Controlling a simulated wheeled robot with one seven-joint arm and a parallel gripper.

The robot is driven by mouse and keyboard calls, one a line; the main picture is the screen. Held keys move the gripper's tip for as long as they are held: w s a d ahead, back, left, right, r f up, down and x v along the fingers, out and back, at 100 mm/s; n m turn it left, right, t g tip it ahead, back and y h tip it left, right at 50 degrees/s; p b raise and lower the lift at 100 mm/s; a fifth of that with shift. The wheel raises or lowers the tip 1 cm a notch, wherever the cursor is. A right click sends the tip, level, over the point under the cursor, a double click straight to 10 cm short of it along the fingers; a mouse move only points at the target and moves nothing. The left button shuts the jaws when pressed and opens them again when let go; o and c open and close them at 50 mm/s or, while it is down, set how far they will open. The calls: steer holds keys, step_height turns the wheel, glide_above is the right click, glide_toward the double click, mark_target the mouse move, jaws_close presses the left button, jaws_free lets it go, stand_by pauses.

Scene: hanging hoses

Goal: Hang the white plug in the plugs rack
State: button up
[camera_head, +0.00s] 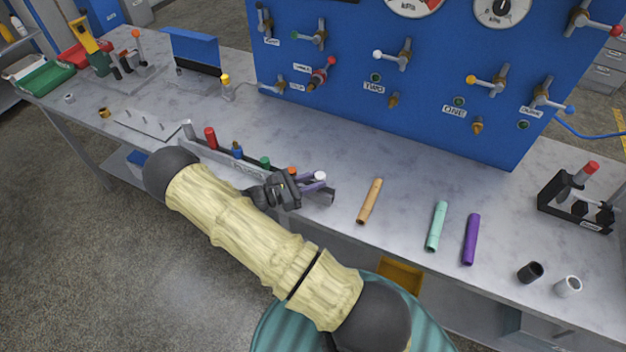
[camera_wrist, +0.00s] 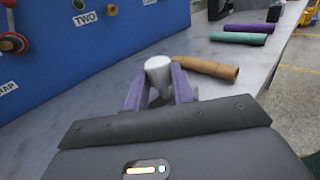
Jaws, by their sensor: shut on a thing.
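The white plug (camera_head: 320,175) is between the purple fingers of my gripper (camera_head: 313,184), at the right end of the plugs rack (camera_head: 327,195). The wrist view shows the white plug (camera_wrist: 158,68) upright, with a finger of my gripper (camera_wrist: 160,93) on each side of it. The rack is a long, low grey holder near the table's front edge. It holds a red plug (camera_head: 210,138), a blue plug (camera_head: 238,150), a green plug (camera_head: 265,161) and an orange plug (camera_head: 292,171). My arm hides part of the rack. I cannot tell whether the white plug's lower end is seated in it.
An orange-tan hose (camera_head: 370,201), a mint hose (camera_head: 437,226) and a purple hose (camera_head: 471,239) lie to the right. A blue valve panel (camera_head: 420,110) stands behind. A black holder (camera_head: 580,205) is at far right. The table behind the rack is clear.

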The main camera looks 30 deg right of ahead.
steer(key=shift+f+b, duration=0.4)
steer(key=shift+f, duration=0.3)
steer(key=o, duration=1)
steer(key=shift+o, duration=0.2)
steer(key=shift+a, duration=0.15)
steer(key=w+a+b, duration=0.1)
steer(key=a+b, duration=0.3)
steer(key=a, duration=1.3)
steer(key=shift+a, duration=0.15)
steer(key=shift+w, duration=0.1)
